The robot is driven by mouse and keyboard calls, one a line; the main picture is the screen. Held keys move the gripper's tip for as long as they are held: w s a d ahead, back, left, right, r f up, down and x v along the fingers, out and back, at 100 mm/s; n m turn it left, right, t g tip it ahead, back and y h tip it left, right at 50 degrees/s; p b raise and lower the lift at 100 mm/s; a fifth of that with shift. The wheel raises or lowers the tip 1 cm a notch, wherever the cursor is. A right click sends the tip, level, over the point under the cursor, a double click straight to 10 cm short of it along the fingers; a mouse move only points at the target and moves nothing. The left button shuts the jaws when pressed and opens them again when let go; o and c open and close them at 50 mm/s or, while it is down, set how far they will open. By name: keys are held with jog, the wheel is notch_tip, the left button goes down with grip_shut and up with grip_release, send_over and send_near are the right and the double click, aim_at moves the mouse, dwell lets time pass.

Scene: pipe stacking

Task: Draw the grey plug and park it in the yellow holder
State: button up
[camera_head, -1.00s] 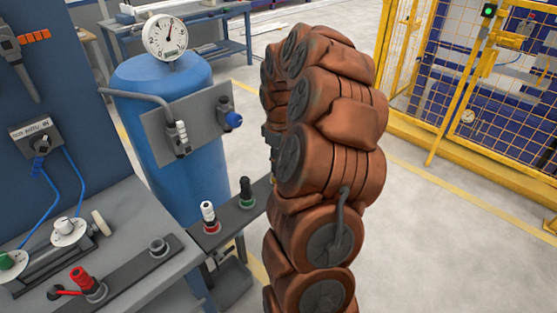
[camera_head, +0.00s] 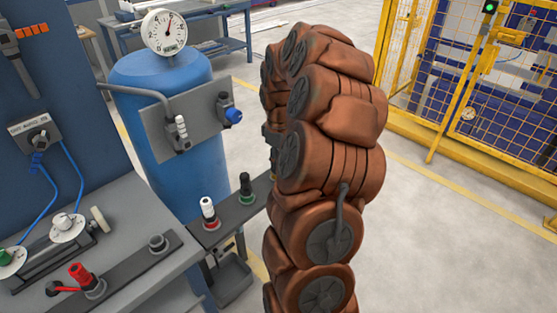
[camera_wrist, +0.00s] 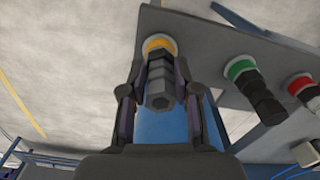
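A dark grey plug (camera_wrist: 161,84) with a hexagonal end stands in the yellow-ringed holder (camera_wrist: 159,44) in the wrist view. My gripper (camera_wrist: 162,72) has one finger on each side of the plug. I cannot tell whether the fingers touch it or stand slightly apart. In the head view my own arm hides the gripper, this plug and the yellow holder.
A blue tank (camera_head: 165,85) with a gauge stands behind. A bench (camera_head: 130,215) with several fittings is at left. Open floor lies right.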

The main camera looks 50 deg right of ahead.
jog(key=o, duration=0.4)
notch_tip(320, 180, up, 11)
jog(key=shift+r, duration=0.5)
